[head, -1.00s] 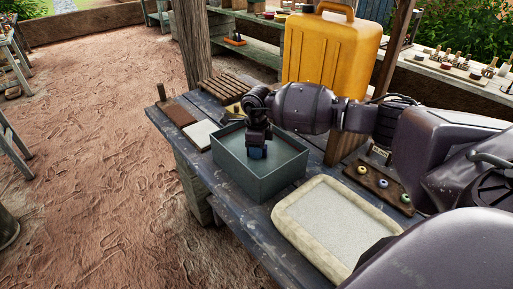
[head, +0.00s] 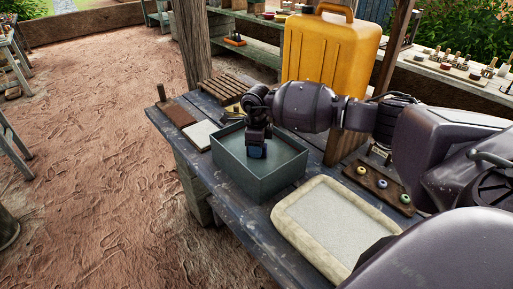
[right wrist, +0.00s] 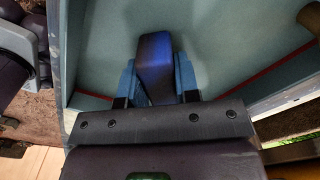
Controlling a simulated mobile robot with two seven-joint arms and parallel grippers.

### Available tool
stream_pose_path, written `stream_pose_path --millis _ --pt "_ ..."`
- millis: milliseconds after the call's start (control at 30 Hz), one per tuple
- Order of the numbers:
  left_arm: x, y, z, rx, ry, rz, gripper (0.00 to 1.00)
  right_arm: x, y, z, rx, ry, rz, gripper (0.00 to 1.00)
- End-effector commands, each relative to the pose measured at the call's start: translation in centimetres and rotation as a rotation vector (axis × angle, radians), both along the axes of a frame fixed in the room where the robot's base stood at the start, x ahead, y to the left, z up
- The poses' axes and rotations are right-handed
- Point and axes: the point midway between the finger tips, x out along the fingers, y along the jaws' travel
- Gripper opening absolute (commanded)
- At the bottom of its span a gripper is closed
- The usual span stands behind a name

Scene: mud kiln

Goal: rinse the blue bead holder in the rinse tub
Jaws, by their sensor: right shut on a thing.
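The rinse tub (head: 265,186) is a grey-green square basin on the dark plank table, with a smooth pale surface inside. My right gripper (head: 257,148) points down into it, shut on the blue bead holder (head: 256,153). In the right wrist view the blue bead holder (right wrist: 155,62) is a dark blue block between the two fingers of the right gripper (right wrist: 157,80), with the tub's inside (right wrist: 235,40) behind it. I cannot tell how deep the holder sits in the tub. My left gripper is not in view.
A shallow tray (head: 283,217) with a pale fill lies in front of the tub. A dark rack (head: 374,187) with coloured rings is at right. A yellow jerrycan (head: 330,55) stands behind. A white pad (head: 200,133) and a slatted rack (head: 222,88) lie left and beyond.

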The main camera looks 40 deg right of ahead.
Motion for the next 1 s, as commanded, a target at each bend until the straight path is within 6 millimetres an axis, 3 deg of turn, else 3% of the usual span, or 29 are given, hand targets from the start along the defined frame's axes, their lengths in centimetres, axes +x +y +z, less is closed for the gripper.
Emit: stream_pose_path --millis 1000 --pt "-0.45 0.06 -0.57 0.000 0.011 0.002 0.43 0.02 0.01 -0.55 0.001 -0.001 0.000 0.00"
